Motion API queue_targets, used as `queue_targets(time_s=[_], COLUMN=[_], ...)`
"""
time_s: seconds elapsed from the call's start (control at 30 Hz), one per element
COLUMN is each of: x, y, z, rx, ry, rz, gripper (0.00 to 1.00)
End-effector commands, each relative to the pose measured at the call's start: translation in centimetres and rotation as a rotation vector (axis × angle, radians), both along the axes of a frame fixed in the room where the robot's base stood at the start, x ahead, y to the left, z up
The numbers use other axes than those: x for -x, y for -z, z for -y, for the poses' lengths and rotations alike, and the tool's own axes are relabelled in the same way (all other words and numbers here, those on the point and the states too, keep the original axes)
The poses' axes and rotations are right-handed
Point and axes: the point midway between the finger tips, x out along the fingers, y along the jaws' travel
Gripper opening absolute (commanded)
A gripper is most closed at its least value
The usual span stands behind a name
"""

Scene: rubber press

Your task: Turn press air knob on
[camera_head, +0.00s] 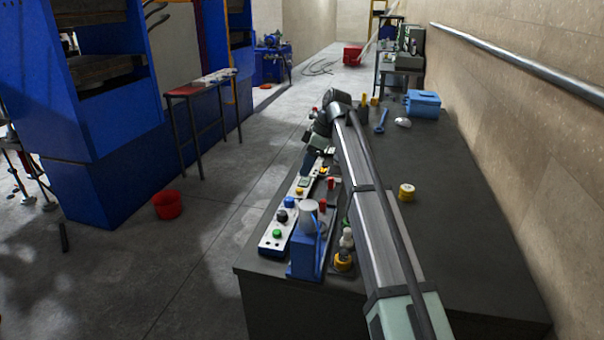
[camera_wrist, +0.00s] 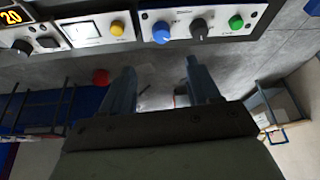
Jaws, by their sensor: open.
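A white control panel strip (camera_head: 268,243) lies along the left edge of the dark table. In the wrist view, a white panel (camera_wrist: 180,17) crosses the top, with a blue knob (camera_wrist: 161,32), a black knob (camera_wrist: 199,28) and a green button (camera_wrist: 236,22). Its labels are too small to read, so I cannot tell which knob is the press air knob. My gripper (camera_wrist: 160,66) is open and empty, its fingers apart and clear of the knobs. In the head view my gripper (camera_head: 308,162) is at the far part of the panels, partly hidden by my wrist.
A blue device with a grey cylinder (camera_head: 308,217) stands beside the near panel. A yellow roll (camera_head: 406,192), a blue wrench (camera_head: 381,121) and a blue box (camera_head: 422,103) are on the table. A wall borders the right; open floor lies left, with a red bucket (camera_head: 167,205).

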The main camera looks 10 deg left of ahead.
Motion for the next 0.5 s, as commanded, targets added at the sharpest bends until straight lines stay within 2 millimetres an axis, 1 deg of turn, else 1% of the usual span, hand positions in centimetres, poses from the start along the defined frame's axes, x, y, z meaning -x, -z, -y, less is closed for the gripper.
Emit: queue_targets(time_s=[0.1,0.2,0.37,0.5], x=[-2.2,-3.1,-3.1,-2.6], y=[-0.1,-0.1,-0.3,-0.4], z=[-0.8,-1.2,-1.2,-1.1], rx=[0.002,0.007,0.004,-0.008], ry=[-0.003,-0.076,-0.245,-0.409], rz=[-0.014,-0.024,-0.01,0.013], gripper=[0.61,0.61,0.61,0.61])
